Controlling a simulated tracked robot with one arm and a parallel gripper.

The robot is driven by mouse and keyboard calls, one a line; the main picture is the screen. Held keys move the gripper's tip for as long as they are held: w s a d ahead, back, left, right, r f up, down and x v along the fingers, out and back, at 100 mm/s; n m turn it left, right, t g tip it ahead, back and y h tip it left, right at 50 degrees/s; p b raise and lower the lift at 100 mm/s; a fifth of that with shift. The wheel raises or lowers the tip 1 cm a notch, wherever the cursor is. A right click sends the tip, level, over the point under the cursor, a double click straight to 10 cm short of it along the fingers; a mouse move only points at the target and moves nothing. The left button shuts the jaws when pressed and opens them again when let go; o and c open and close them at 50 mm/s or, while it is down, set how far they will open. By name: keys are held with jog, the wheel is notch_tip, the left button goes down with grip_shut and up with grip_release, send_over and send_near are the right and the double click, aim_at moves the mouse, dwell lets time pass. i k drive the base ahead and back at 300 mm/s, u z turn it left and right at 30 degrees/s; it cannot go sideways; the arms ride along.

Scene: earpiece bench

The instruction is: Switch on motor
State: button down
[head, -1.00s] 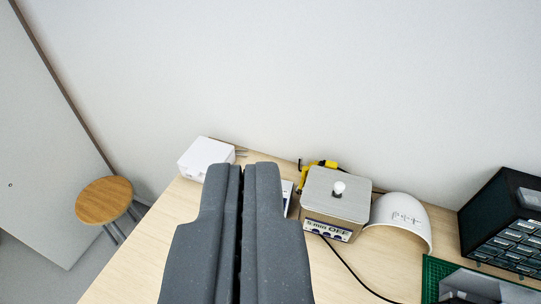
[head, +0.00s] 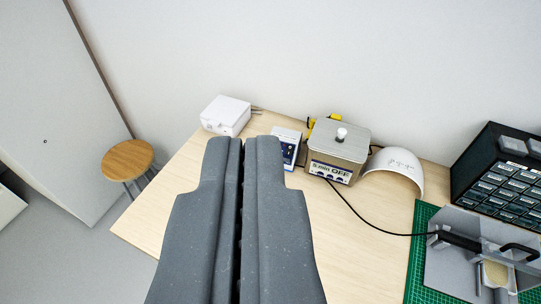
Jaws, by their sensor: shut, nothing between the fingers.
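My gripper (head: 243,142) is shut and empty, pointing up the picture over the wooden bench (head: 190,195). Just right of its fingertips stands a small white box with a dark blue panel (head: 287,148), partly hidden by the fingers. No switch on it can be made out clearly, and I cannot tell whether it is the motor's control. A black handpiece (head: 458,240) lies at the right, with a black cable (head: 368,222) running left from it toward the boxes. The cable's far end is hidden.
A metal box (head: 340,142) labelled "5 min OFF" stands beside the blue-panel box, with a white curved shell (head: 395,165) to its right. A white box (head: 226,112) stands at back left. A drawer cabinet (head: 497,180) and green mat (head: 418,270) are right. A stool (head: 127,160) is left.

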aim_at(290, 149)
jog(key=u, duration=0.8)
jog(key=k, duration=1.1)
jog(key=z, duration=0.8)
jog(key=i, duration=1)
jog(key=u, duration=0.1)
